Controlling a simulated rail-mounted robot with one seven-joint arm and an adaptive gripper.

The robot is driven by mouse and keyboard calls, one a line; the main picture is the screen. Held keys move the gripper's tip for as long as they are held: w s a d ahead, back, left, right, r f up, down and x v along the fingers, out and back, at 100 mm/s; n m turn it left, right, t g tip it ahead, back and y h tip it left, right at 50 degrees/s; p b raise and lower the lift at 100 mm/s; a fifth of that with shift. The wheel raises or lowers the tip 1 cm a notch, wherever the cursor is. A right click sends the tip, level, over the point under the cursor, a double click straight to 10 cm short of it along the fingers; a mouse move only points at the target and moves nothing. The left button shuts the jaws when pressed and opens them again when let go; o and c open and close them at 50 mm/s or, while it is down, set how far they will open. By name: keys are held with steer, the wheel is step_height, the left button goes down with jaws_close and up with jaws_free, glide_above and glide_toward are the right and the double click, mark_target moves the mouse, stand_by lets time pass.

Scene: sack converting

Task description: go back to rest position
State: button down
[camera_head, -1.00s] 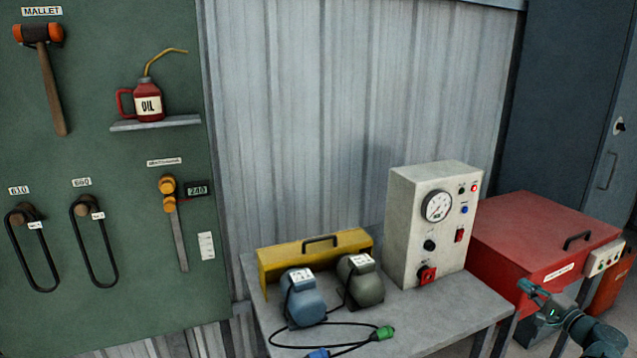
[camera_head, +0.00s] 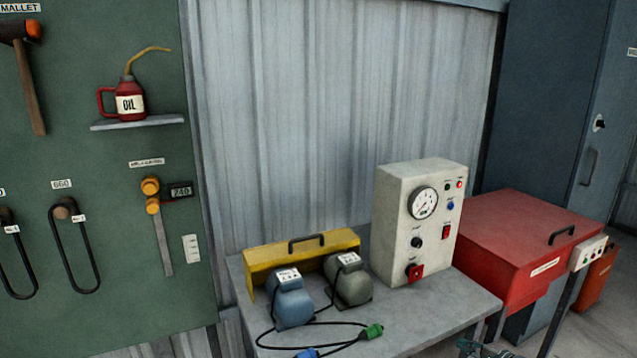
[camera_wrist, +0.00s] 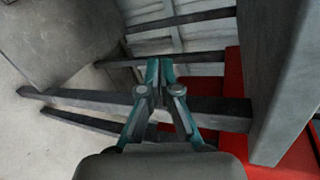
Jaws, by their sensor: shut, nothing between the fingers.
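My gripper (camera_wrist: 159,68) is shut and empty in the wrist view, with its teal-edged fingers together. Below and beyond it in that view are dark metal frame bars (camera_wrist: 130,104) and red surfaces. In the head view only a small part of my gripper (camera_head: 478,348) shows at the bottom edge, in front of the table and to the left of the red box's legs. The rest of it is cut off by the frame.
A grey table (camera_head: 440,317) holds two motors (camera_head: 290,302), a yellow cover (camera_head: 262,262) and a white gauge box (camera_head: 400,235). A red lidded box (camera_head: 510,235) stands at right. A green tool board (camera_head: 100,225) hangs at left. Grey floor (camera_wrist: 35,140) is open at left.

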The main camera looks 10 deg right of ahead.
steer(key=s+a+f+n+g+y+p, duration=0.1)
steer(key=s+a+f+n+g, duration=0.15)
steer(key=a+f, duration=0.6)
steer(key=s+a+f+n+g+y+p, duration=0.1)
steer(key=s+a+f+n+g, duration=0.25)
steer(key=a, duration=0.75)
steer(key=s+a+f+n+g+y+p, duration=0.1)
steer(key=s+a+f+g, duration=0.25)
steer(key=a+f, duration=0.5)
steer(key=s+a+f+n+g+h+p, duration=0.15)
steer(key=s+a+f+n+g, duration=0.3)
steer(key=s+a, duration=0.65)
steer(key=s+n+g+h+p, duration=0.3)
steer(key=s+n+g+h, duration=0.2)
steer(key=s, duration=1.2)
steer(key=shift+s+a+n+g, duration=0.2)
steer(key=shift+a+n+g, duration=0.15)
steer(key=shift+n+g, duration=0.2)
